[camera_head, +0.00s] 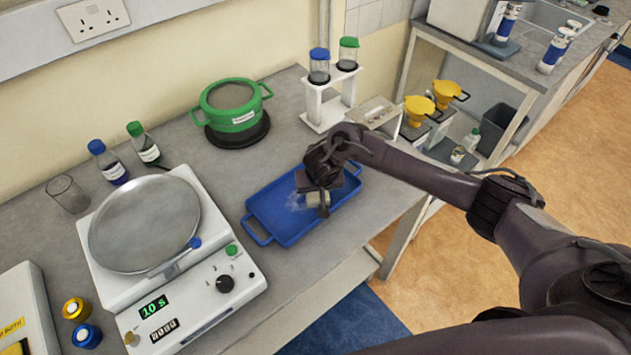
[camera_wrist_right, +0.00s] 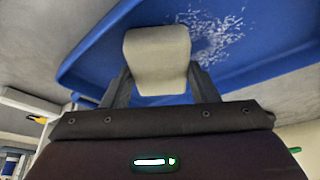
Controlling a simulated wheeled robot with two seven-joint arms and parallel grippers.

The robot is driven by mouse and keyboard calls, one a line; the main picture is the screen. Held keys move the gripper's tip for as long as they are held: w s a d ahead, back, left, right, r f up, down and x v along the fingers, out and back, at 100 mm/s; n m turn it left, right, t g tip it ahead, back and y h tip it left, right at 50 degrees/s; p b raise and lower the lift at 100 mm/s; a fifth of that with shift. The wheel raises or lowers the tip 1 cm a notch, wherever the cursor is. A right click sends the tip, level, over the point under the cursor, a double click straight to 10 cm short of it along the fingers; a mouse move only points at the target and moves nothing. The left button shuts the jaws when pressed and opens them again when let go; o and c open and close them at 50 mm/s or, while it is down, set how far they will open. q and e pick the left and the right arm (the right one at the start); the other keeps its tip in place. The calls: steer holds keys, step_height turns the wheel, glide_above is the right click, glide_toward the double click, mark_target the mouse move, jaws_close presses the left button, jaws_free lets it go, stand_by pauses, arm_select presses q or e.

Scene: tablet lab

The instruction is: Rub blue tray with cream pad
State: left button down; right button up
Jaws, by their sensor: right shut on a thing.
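The blue tray (camera_head: 283,226) lies flat on the grey bench, with a handle at its near-left end. A whitish powdery patch (camera_head: 295,201) shows on its floor; the wrist view also shows this patch (camera_wrist_right: 222,32) on the blue tray (camera_wrist_right: 112,52). My right gripper (camera_head: 318,203) is over the tray, pointing down. It is shut on the cream pad (camera_head: 318,198), which appears as a cream block between the fingers in the wrist view (camera_wrist_right: 157,62). The pad is at or just above the tray floor; I cannot tell if it touches. My left gripper is not in view.
A white balance (camera_head: 205,300) with a round metal pan stands left of the tray. A green pot (camera_head: 232,118) and a white rack (camera_head: 325,108) with two capped vials stand behind it. The bench's front edge runs close to the tray.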

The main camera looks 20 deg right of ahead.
mark_target(308, 195)
steer(key=shift+s+a+r+p, duration=0.1)
steer(key=shift+s+a+p, duration=0.15)
steer(key=shift+a+p, duration=0.4)
steer(key=shift+s+a, duration=0.35)
steer(key=shift+a, duration=0.4)
steer(key=shift+s+a+p, duration=0.3)
steer(key=shift+a+p, duration=0.4)
steer(key=shift+p, duration=0.15)
steer(key=shift+s+a+p, duration=0.3)
steer(key=shift+a+p, duration=0.1)
steer(key=shift+a, duration=0.35)
steer(key=shift+w+d+p, duration=0.25)
steer(key=shift+w+d, duration=0.1)
steer(key=shift+d, duration=0.4)
steer(key=shift+w+d+p, duration=0.25)
steer(key=shift+w+d, duration=0.1)
steer(key=shift+d, duration=0.4)
steer(key=shift+w+d+f, duration=0.15)
steer(key=shift+w+d, duration=0.15)
steer(key=shift+d, duration=0.45)
steer(key=shift+w+d+f, duration=0.1)
steer(key=shift+w+d, duration=0.15)
steer(key=shift+d, duration=0.45)
steer(key=shift+w+r, duration=0.1)
steer(key=shift+r, duration=2.95)
